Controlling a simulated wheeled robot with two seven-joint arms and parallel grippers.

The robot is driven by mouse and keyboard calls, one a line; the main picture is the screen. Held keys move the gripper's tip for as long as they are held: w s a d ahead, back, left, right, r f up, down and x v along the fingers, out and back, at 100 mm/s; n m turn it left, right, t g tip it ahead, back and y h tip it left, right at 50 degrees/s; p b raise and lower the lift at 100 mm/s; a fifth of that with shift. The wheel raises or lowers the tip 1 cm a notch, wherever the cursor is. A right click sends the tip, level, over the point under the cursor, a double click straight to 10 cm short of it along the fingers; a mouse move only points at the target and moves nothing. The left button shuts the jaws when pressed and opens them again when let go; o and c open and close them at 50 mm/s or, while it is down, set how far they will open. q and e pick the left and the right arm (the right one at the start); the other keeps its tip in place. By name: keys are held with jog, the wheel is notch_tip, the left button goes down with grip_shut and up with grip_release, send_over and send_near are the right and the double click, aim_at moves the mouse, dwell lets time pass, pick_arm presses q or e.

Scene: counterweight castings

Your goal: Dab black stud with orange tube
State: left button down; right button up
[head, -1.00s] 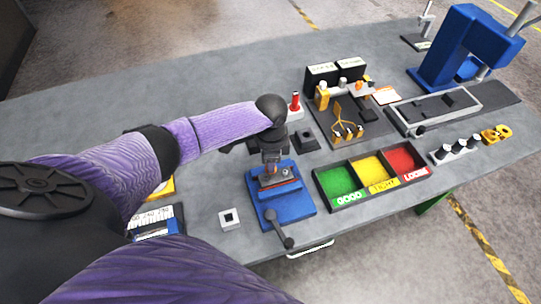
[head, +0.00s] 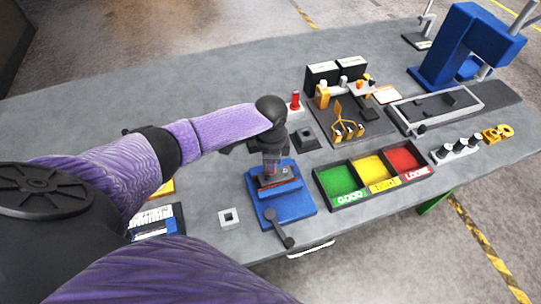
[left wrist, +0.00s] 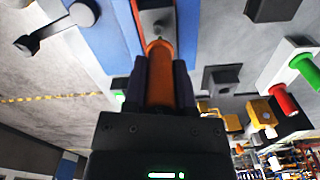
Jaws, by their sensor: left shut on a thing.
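My left gripper (head: 271,160) is above the blue vise (head: 291,207) and points down at it. In the left wrist view it (left wrist: 160,90) is shut on the orange tube (left wrist: 161,75), whose tapered tip points away from the fingers. A grey casting (left wrist: 154,6) sits in the vise beyond the tip. A small dark stud (left wrist: 157,27) shows on it, close to the tip. I cannot tell whether tip and stud touch. In the head view the gripper largely hides the tube. My right gripper is not in view.
A tray with green, yellow and red compartments (head: 333,204) is right of the vise. The vise handle (head: 278,228) reaches toward the front edge. A red tube (head: 295,100) stands behind the gripper.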

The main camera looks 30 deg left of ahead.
pick_arm(q)
jog(key=shift+f, duration=0.3)
dwell(0.9)
jog(key=shift+s+f, duration=0.1)
jog(key=shift+f, duration=0.05)
dwell(0.6)
notch_tip(320, 180, up, 6)
jog(key=p, duration=0.6)
jog(key=shift+r+p, duration=0.2)
jog(key=shift+p, duration=0.2)
jog(key=shift+f, duration=0.1)
